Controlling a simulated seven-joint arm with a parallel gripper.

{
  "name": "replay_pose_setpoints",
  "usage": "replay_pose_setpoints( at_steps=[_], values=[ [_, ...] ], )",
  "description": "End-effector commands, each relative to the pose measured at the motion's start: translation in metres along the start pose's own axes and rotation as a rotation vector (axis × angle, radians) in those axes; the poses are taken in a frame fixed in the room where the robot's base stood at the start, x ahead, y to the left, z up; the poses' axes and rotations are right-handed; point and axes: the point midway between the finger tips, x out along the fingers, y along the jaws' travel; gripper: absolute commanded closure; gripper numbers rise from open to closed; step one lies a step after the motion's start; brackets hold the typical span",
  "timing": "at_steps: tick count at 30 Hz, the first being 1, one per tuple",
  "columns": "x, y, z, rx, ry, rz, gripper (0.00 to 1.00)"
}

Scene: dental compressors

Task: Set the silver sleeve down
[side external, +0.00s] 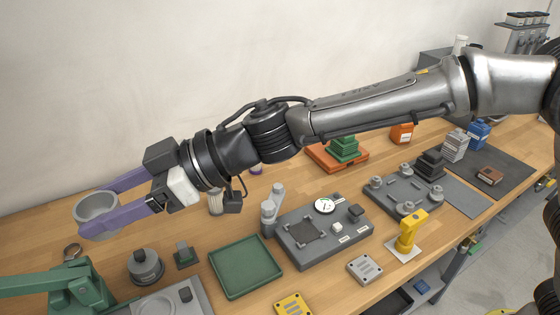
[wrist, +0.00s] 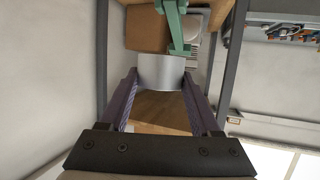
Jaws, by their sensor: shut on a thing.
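The silver sleeve (side external: 97,207) is a short, hollow grey cylinder held at the far left of the side view. My gripper (side external: 98,209) has purple fingers shut on it from both sides. The sleeve is held up in the air over the left end of the wooden bench, with its open top showing. In the wrist view the silver sleeve (wrist: 161,71) sits between the tips of the purple fingers of my gripper (wrist: 160,82). Its far side is hidden there.
A green press-like tool (side external: 50,285) stands below the sleeve at the left. A small ring (side external: 72,250), a dark round weight (side external: 145,267) and an empty green tray (side external: 245,267) are nearby. A grey gauge fixture (side external: 322,235) stands mid-bench. The wall runs close behind.

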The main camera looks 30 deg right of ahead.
Motion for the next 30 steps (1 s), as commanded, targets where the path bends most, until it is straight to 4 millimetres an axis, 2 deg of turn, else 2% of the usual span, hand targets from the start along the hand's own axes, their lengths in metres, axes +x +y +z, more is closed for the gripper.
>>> replay_pose_setpoints(
  at_steps=[2,5,11,15,21,25,30],
  values=[
    [-0.007,0.001,0.012,0.004,0.001,0.007,0.94],
    [-0.026,0.014,0.027,0.018,0.002,0.047,0.94],
    [-0.082,0.060,0.060,0.072,0.002,0.197,0.94],
    [-0.133,0.095,0.087,0.124,0.003,0.336,0.94],
    [-0.213,0.135,0.131,0.204,0.002,0.553,0.94],
    [-0.267,0.151,0.160,0.255,0.004,0.699,0.94],
    [-0.339,0.161,0.203,0.326,0.004,0.897,0.94]
  ],
)
